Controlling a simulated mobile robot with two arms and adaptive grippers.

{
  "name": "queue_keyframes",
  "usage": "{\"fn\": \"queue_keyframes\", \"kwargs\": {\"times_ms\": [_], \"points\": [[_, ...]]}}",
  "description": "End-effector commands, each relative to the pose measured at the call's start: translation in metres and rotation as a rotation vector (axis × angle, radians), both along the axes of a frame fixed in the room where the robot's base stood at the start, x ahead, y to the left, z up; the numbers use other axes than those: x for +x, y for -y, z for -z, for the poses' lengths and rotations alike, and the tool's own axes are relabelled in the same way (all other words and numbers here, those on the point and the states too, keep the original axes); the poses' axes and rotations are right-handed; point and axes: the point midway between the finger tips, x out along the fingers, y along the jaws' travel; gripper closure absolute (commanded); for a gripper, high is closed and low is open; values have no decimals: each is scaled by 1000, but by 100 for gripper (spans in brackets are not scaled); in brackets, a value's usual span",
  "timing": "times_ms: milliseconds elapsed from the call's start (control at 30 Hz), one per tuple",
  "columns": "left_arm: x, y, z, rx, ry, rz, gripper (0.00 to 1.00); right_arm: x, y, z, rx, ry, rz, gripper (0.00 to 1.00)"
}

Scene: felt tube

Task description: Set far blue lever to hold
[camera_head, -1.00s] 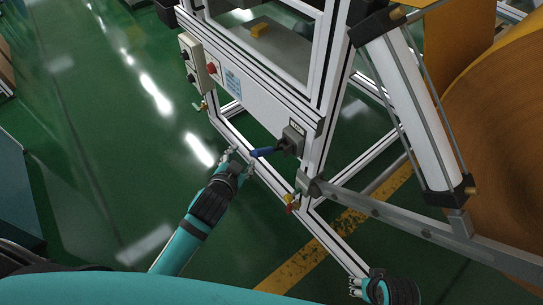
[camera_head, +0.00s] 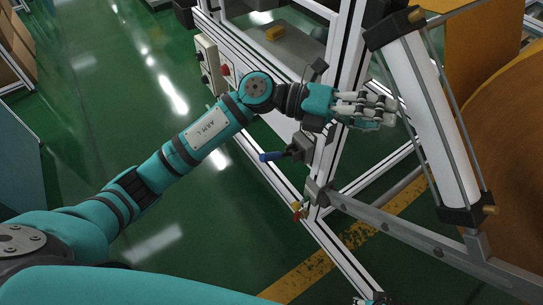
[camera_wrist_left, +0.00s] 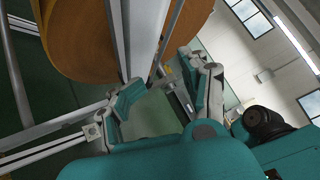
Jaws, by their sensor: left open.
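A blue-handled lever (camera_head: 272,156) sticks out to the left from a dark switch body on the white frame, in the head view. My left gripper (camera_head: 388,108) is up and to the right of the lever, apart from it, with its fingers pointing right in front of the frame post and the white cylinder. Its fingers are spread and empty, as the left wrist view (camera_wrist_left: 160,95) also shows. The lever does not show clearly in the wrist view. Only a sliver of my right gripper (camera_head: 376,300) shows at the bottom edge; its fingers cannot be made out.
A small red and yellow valve (camera_head: 298,209) sits low on the frame. A grey rail (camera_head: 400,224) runs to the lower right, beside a large orange felt roll (camera_head: 492,110). Green floor is open at left.

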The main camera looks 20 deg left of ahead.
Motion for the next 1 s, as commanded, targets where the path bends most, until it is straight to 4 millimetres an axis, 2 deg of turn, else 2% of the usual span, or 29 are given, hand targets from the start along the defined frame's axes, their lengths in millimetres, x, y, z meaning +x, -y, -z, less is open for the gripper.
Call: {"fn": "queue_keyframes", "kwargs": {"times_ms": [67, 100, 167, 200, 300, 400, 500, 667, 767, 1000], "points": [[3, -16, 30, 280, 109, 105, 54, -3, -2, 14, 3, -7, -1, 54], [6, -31, 46, 424, 143, 148, 54, -4, -2, 21, 2, -9, -2, 54], [14, -60, 65, 641, 177, 196, 54, -6, -2, 29, 3, -12, -2, 54], [21, -83, 74, 778, 186, 216, 54, -7, -1, 34, 2, -14, -3, 54], [37, -141, 81, 1073, 175, 236, 54, -10, -1, 46, 1, -17, -4, 54], [47, -188, 75, 1279, 140, 229, 54, -12, -1, 53, 2, -20, -4, 54], [50, -215, 69, 1395, 107, 220, 54, -13, -1, 57, 1, -22, -4, 54], [50, -225, 75, 1438, 91, 219, 54, -12, -1, 56, 2, -19, -4, 54], [48, -223, 91, 1435, 90, 222, 54, -10, -1, 51, 2, -15, -4, 54], [43, -216, 142, 1432, 92, 225, 54, -4, -2, 34, 3, -5, -2, 54]]}}
